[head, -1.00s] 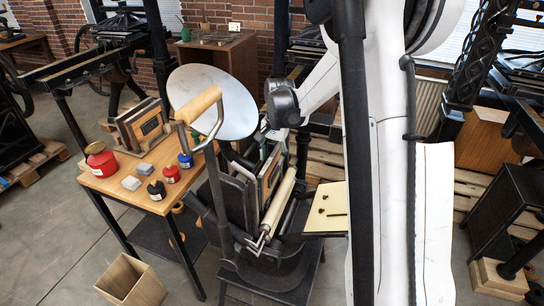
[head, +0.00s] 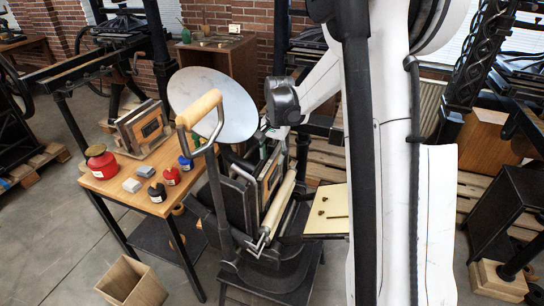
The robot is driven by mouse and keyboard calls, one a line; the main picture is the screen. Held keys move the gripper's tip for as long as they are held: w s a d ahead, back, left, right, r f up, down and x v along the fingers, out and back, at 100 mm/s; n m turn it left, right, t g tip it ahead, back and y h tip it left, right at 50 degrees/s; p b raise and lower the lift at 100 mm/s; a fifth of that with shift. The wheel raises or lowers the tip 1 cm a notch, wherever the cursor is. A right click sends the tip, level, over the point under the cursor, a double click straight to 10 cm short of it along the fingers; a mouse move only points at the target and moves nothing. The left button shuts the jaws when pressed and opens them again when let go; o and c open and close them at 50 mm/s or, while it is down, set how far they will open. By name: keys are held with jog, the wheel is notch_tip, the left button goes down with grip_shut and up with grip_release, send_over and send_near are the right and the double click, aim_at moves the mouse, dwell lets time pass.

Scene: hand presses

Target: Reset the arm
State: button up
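My white arm (head: 393,150) comes down the right of the head view and bends to a black joint (head: 283,101) over the hand press (head: 262,205). A small grey part shows just below that joint, close to the press; it may be my gripper, but its fingers cannot be made out. Whether it is open or holds anything cannot be told. The press has a round pale disc (head: 212,103), a wooden-handled lever (head: 199,108) and a pale roller (head: 279,205).
A wooden side table (head: 150,200) on the left bears a red tin (head: 101,162), small ink jars and framed blocks. A cream tray (head: 330,208) sits right of the press. An open wooden bin (head: 130,283) stands on the floor. Other presses and a brick wall are behind.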

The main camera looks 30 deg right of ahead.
jog(key=shift+r+p, duration=0.65)
jog(key=shift+r, duration=0.9)
jog(key=s+d+r+p, duration=0.1)
jog(key=s+d+r, duration=0.3)
jog(key=s+d, duration=0.1)
jog(key=shift+s+d+p, duration=0.2)
jog(key=shift+s+p, duration=0.1)
jog(key=shift+s, duration=0.15)
dwell(0.7)
jog(key=s+a+r+n+t, duration=0.1)
jog(key=s+a+r+n, duration=0.1)
jog(key=s+a+r, duration=0.4)
jog(key=s+a+r+n+t+b, duration=0.2)
jog(key=s+a+n+t, duration=0.3)
jog(key=s+a, duration=0.9)
jog(key=s+n, duration=0.2)
jog(key=shift+s+a+r+n+h+b, duration=0.15)
jog(key=shift+a+r+n+h+b, duration=0.15)
jog(key=shift+b, duration=0.1)
jog(key=shift+d, duration=0.1)
